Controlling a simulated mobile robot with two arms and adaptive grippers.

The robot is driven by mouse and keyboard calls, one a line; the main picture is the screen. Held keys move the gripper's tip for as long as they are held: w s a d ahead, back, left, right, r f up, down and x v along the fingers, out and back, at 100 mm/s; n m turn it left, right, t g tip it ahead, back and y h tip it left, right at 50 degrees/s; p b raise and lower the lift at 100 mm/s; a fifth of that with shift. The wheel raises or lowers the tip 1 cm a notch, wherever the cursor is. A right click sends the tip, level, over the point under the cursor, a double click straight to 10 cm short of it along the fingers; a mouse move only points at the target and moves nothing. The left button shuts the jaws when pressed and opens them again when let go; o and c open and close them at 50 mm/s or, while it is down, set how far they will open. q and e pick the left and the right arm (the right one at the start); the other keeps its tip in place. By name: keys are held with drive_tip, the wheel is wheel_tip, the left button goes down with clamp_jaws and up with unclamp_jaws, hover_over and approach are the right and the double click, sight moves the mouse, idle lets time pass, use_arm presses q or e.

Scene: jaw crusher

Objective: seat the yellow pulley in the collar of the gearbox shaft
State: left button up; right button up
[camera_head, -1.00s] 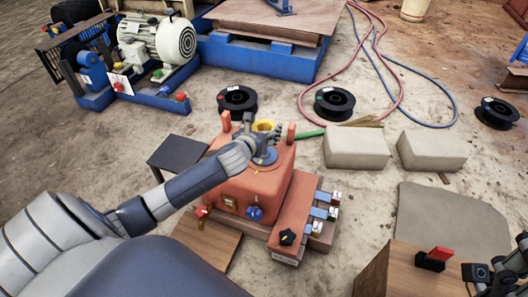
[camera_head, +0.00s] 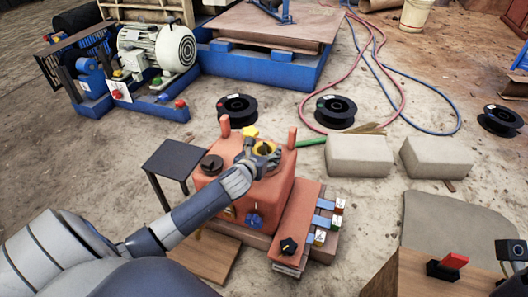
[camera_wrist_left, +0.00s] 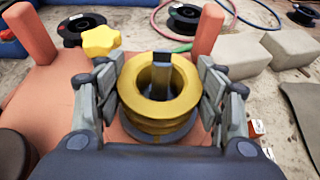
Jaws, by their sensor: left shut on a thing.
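The yellow pulley (camera_wrist_left: 158,92) is a grooved ring in the middle of the left wrist view. It is around the upright grey shaft (camera_wrist_left: 162,68) of the red gearbox (camera_head: 284,194), whose top shows inside the bore. A grey rim, perhaps the collar, shows just under the pulley; how deep the pulley sits is hidden. My left gripper (camera_wrist_left: 159,100) is shut on the pulley, one finger pad on each side. In the head view the left gripper (camera_head: 262,157) and pulley are over the gearbox top.
Two red posts (camera_head: 292,138) and a yellow star knob (camera_wrist_left: 101,40) rise from the gearbox beside the pulley. A black knob (camera_head: 211,164) is at its left corner. Switches line its right side. A wooden box (camera_head: 425,275) with a red switch stands at lower right.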

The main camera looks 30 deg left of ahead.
use_arm(q)
drive_tip(key=o, duration=1.2)
drive_tip(key=shift+f, duration=0.15)
drive_tip(key=o, duration=0.4)
drive_tip(key=shift+o, duration=0.2)
drive_tip(key=shift+r, duration=0.2)
